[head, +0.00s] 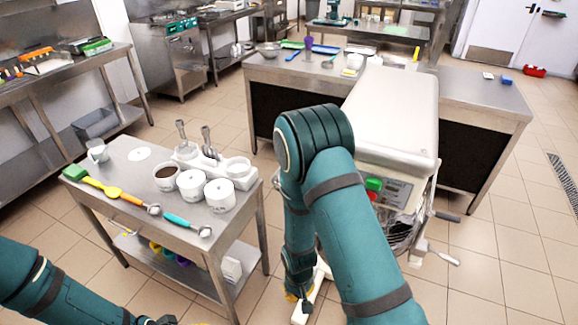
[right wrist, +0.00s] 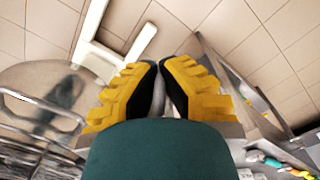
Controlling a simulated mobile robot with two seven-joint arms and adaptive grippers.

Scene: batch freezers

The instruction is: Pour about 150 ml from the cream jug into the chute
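A small pale jug or beaker (head: 97,151) stands at the left back of the steel side table (head: 120,205); I cannot tell for certain that it is the cream jug. The batch freezer (head: 395,115), with green and red buttons, stands right of centre, partly behind my right arm. I cannot make out its chute. My right gripper (right wrist: 158,66) hangs low beside the freezer's pale foot (head: 308,305).
The side table also holds white tubs (head: 219,194), a brown-filled cup (head: 167,178), a utensil holder (head: 186,160), a green-and-yellow spatula (head: 92,183) and scoops (head: 188,224). A steel counter (head: 480,97) stands behind the freezer. Floor is open at the right.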

